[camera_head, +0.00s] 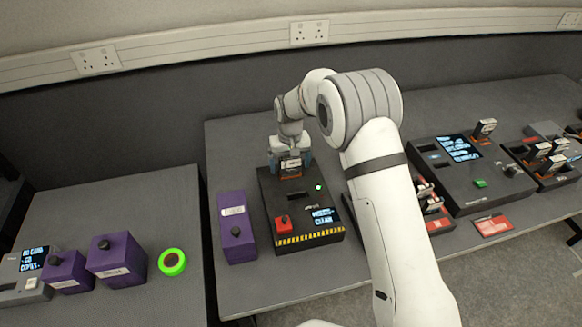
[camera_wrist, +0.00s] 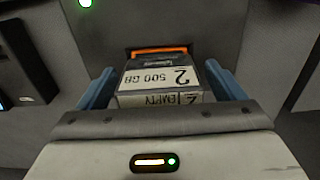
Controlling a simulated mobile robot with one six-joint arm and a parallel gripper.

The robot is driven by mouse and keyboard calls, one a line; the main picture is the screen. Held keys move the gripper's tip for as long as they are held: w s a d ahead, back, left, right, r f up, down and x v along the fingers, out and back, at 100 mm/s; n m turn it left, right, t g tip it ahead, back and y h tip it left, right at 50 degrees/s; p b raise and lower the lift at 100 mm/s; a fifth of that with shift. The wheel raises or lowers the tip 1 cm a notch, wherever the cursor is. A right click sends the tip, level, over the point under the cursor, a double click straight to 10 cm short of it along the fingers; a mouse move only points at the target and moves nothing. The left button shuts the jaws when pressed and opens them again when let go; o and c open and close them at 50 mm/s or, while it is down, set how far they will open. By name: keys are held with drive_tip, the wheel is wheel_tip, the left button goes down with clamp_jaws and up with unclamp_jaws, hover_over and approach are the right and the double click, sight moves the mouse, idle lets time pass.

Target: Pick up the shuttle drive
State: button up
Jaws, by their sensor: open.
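A drive (camera_wrist: 158,77), probably the shuttle drive, has white labels reading "2 500 GB" and what looks like "EMPTY". In the wrist view it stands between the two blue fingers of my gripper (camera_wrist: 159,70), which is open around it. An orange edge (camera_wrist: 158,50) shows at its far end. In the head view the drive (camera_head: 291,164) stands at the back of a black device (camera_head: 268,205), with my gripper (camera_head: 290,157) over it.
The black device has a red button (camera_head: 283,222), a small screen (camera_head: 323,216) and a striped front edge. A purple box (camera_head: 236,228) stands close on its left. To the right, past my arm, are a larger black console (camera_head: 465,195) and racks holding several other drives (camera_head: 540,155).

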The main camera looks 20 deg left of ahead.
drive_tip(key=shift+f, duration=0.15)
drive_tip(key=c, duration=1.4)
